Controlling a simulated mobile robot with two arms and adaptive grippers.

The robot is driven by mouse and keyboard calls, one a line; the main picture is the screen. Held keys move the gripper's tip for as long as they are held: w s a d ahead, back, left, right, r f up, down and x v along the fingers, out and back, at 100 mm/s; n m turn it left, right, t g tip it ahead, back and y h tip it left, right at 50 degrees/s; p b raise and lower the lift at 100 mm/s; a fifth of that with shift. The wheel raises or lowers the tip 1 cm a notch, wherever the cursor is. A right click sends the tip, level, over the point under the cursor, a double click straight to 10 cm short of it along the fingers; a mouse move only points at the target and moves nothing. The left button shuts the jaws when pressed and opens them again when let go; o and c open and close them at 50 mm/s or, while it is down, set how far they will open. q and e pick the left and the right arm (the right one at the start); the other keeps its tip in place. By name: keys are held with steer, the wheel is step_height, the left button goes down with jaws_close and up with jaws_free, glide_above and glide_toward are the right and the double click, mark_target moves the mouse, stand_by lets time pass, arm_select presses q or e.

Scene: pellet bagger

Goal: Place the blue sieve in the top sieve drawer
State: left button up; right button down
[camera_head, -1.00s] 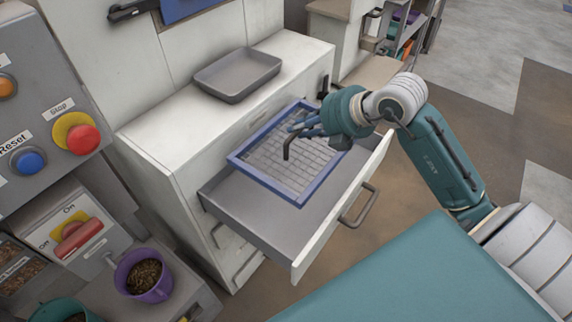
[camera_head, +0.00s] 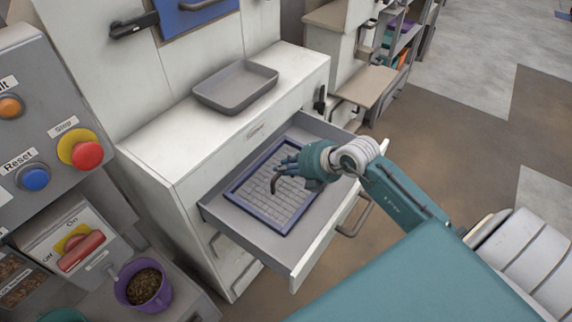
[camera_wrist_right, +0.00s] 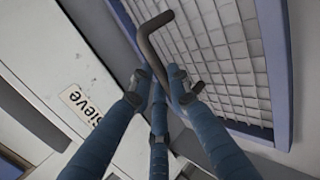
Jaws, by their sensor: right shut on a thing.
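The blue sieve (camera_head: 240,192), a blue rectangular frame with a grey mesh and a dark bent handle, is inside the open top drawer (camera_head: 236,226). It appears to lie low in the drawer, though I cannot tell whether it rests fully on the floor. My right gripper (camera_head: 284,172) is shut on the sieve's handle, above the mesh. In the right wrist view the fingers (camera_wrist_right: 170,82) close around the dark handle (camera_wrist_right: 150,40), with the sieve's mesh (camera_wrist_right: 215,50) beside them. My left gripper is not in view.
A grey tray (camera_head: 235,88) stands on the white cabinet top (camera_head: 180,128). The drawer's front handle (camera_head: 355,217) is near my right arm. A control panel with a red stop button (camera_head: 88,155) and a purple pot of pellets (camera_head: 143,286) are at left. A shelf (camera_head: 372,82) stands behind.

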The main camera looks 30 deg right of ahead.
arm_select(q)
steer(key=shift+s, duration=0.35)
arm_select(e)
steer(key=shift+s+r, duration=0.1)
steer(key=c, duration=1.6)
jaws_free()
steer(key=shift+c, duration=0.2)
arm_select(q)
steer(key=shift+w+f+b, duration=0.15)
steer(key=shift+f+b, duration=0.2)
arm_select(e)
steer(key=v, duration=1.2)
